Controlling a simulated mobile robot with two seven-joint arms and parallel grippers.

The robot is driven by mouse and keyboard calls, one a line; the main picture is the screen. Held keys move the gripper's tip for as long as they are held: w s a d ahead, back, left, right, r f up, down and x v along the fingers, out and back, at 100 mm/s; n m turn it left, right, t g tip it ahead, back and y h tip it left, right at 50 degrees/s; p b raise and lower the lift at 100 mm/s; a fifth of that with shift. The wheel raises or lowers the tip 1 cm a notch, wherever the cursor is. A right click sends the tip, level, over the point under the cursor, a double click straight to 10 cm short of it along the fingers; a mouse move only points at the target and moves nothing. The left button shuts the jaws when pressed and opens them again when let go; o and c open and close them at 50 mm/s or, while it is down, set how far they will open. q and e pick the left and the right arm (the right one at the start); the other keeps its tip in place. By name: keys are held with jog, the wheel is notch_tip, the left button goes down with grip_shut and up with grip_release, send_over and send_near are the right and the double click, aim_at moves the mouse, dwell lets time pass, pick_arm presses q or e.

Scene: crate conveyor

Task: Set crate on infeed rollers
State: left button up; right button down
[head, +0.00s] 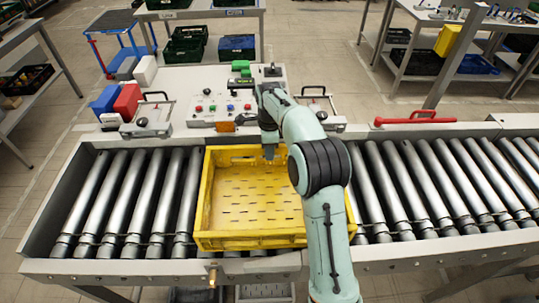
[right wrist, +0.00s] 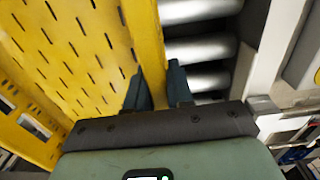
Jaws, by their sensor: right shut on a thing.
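The empty yellow crate (head: 250,240) is upright over the middle of the conveyor rollers (head: 135,195), between the front and far rails. I cannot tell for sure whether its bottom touches the rollers everywhere. My right gripper (head: 269,152) reaches down at the crate's far wall, and my right arm hides the crate's right part. In the right wrist view, the fingers of the right gripper (right wrist: 153,85) are shut on the crate's yellow wall (right wrist: 146,35), one on each side. Metal rollers (right wrist: 200,50) show just beside that wall. My left gripper is not in view.
A control panel with buttons (head: 222,108) stands behind the conveyor's far rail. Red (head: 128,102) and blue (head: 105,98) bins are to its left. A red handle (head: 415,118) lies along the far rail at right. Rollers left and right of the crate are bare.

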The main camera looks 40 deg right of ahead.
jog(key=shift+s+f, duration=0.25)
jog(key=shift+f, duration=0.6)
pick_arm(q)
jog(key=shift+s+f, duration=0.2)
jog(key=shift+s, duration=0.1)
pick_arm(e)
jog(key=shift+w, duration=0.1)
jog(key=shift+f, duration=0.1)
jog(key=c, duration=1)
grip_release()
notch_tip(320, 180, up, 12)
jog(key=shift+w+r+p, duration=0.1)
jog(key=shift+p, duration=1)
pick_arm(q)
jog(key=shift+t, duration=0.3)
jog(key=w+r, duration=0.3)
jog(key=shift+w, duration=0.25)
